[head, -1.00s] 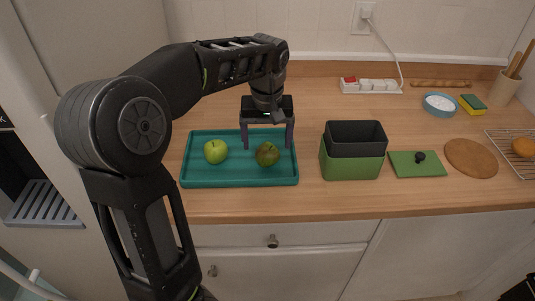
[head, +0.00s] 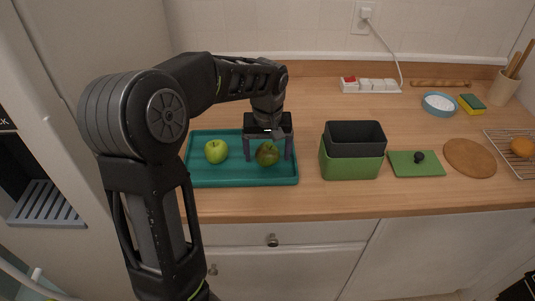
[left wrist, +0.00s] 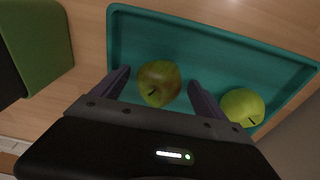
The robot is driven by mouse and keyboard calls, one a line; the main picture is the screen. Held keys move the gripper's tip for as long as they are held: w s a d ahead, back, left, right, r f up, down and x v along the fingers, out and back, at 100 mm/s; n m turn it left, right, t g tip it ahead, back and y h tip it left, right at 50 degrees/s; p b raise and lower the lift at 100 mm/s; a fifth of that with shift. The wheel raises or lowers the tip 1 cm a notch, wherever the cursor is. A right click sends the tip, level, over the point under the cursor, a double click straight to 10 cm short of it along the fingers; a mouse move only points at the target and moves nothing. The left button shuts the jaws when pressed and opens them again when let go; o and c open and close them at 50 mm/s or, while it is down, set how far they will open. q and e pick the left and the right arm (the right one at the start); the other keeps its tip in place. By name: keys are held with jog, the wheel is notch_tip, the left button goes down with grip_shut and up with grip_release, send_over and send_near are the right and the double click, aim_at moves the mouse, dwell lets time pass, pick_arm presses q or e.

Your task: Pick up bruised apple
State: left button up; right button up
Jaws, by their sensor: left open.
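The bruised apple (head: 267,154), dull green with brownish patches, lies in the right part of a teal tray (head: 230,179). It also shows in the left wrist view (left wrist: 159,82), between the two fingers. A bright green apple (head: 216,151) lies in the left part of the tray and shows in the left wrist view (left wrist: 243,106), outside the fingers. My left gripper (head: 268,158) is open and points down, with one finger on each side of the bruised apple. I cannot tell whether the fingers touch it. My right gripper is not in view.
A green box with a dark bin in it (head: 352,152) stands just right of the tray. Beyond it are a green board with a black knob (head: 416,163), a round wooden board (head: 470,158) and a wire rack (head: 522,160). The counter behind the tray is mostly clear.

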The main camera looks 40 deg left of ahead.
aim_at(268, 148)
pick_arm(q)
jog(key=shift+c, duration=0.5)
jog(key=c, duration=1.5)
jog(key=shift+r, duration=0.1)
notch_tip(268, 148, up, 10)
jog(key=shift+f, duration=0.1)
